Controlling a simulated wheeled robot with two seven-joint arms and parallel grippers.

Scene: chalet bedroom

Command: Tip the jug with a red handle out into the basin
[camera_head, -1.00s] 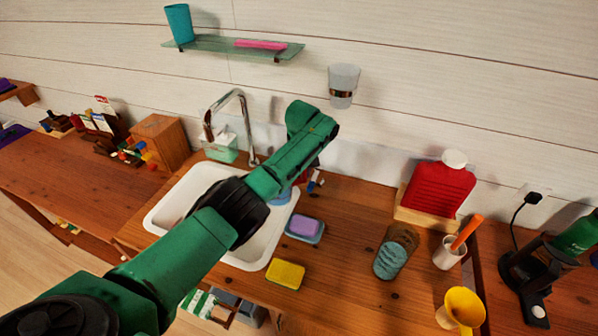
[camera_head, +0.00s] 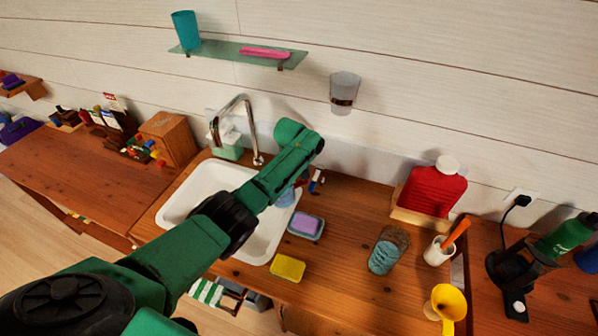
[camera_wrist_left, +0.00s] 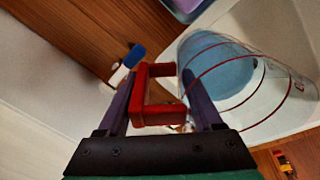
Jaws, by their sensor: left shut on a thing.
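The jug is clear with thin red rings and a red handle (camera_wrist_left: 155,95). In the left wrist view its clear body (camera_wrist_left: 250,85) shows pale blue inside towards one end. My left gripper (camera_wrist_left: 158,77) is shut on the red handle. In the head view my left arm hides most of the jug; a bluish part (camera_head: 287,197) shows beside the arm, over the right side of the basin. The white basin (camera_head: 185,192) is set into the wooden counter, partly covered by my arm. The jug's exact tilt is hard to tell. My right gripper is not in view.
A tap (camera_head: 250,125) and a soap bottle (camera_head: 228,148) stand behind the basin. A purple sponge on a dish (camera_head: 305,225) and a yellow sponge (camera_head: 287,267) lie to its right. A small blue-and-white object (camera_wrist_left: 126,65) is near the jug.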

